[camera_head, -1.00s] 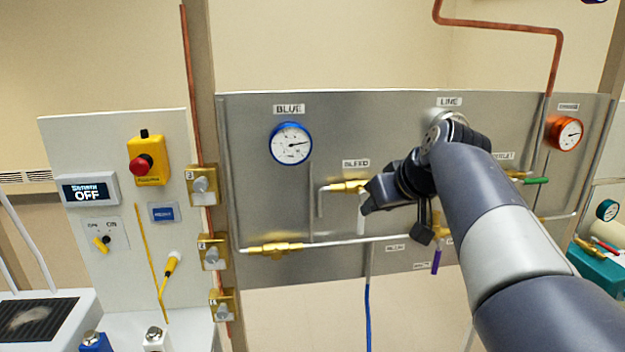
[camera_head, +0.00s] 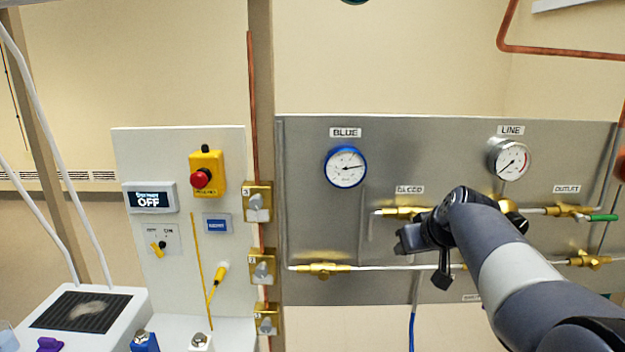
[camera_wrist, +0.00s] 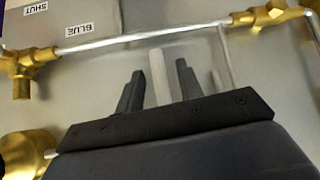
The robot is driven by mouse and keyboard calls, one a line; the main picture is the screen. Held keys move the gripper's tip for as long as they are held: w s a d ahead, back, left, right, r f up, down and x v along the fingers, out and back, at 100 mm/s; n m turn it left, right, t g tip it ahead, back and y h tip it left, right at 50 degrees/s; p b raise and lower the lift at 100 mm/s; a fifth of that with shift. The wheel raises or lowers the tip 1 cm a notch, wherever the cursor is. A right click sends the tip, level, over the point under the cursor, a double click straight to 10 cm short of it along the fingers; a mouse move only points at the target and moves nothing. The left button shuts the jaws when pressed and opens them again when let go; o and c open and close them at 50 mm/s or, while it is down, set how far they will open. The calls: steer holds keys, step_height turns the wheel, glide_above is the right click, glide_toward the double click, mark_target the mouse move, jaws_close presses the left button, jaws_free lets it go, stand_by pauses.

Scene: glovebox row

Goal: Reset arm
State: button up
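My gripper (camera_head: 401,242) is in front of the metal panel (camera_head: 325,135), just below the BLEED label (camera_head: 410,189) and its brass valve (camera_head: 405,212). In the wrist view my gripper (camera_wrist: 159,68) has its two dark fingers apart. A white bar-like handle (camera_wrist: 157,78) shows between the fingers, with gaps on both sides. I cannot tell how deep it lies between them. My gripper hides this handle in the head view.
The blue gauge (camera_head: 346,167) and LINE gauge (camera_head: 508,159) are on the panel. A lower brass valve (camera_head: 323,270) sits on the pipe. A white board (camera_head: 180,143) with a red stop button (camera_head: 201,178) stands left. Open wall lies above the panel.

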steer(key=b+v, duration=0.2)
steer(key=v, duration=0.9)
steer(key=p+x, duration=0.2)
steer(key=x, duration=0.8)
steer(key=shift+w+a+f, duration=0.15)
steer(key=shift+w+f, duration=0.15)
steer(key=shift+w, duration=0.15)
steer(key=shift+s+d+h, duration=0.2)
steer(key=shift+d+h, duration=0.1)
steer(key=shift+w+d+n+h+p, duration=0.1)
steer(key=shift+d+n+h+p, duration=0.05)
steer(key=shift+n+h+p, duration=0.15)
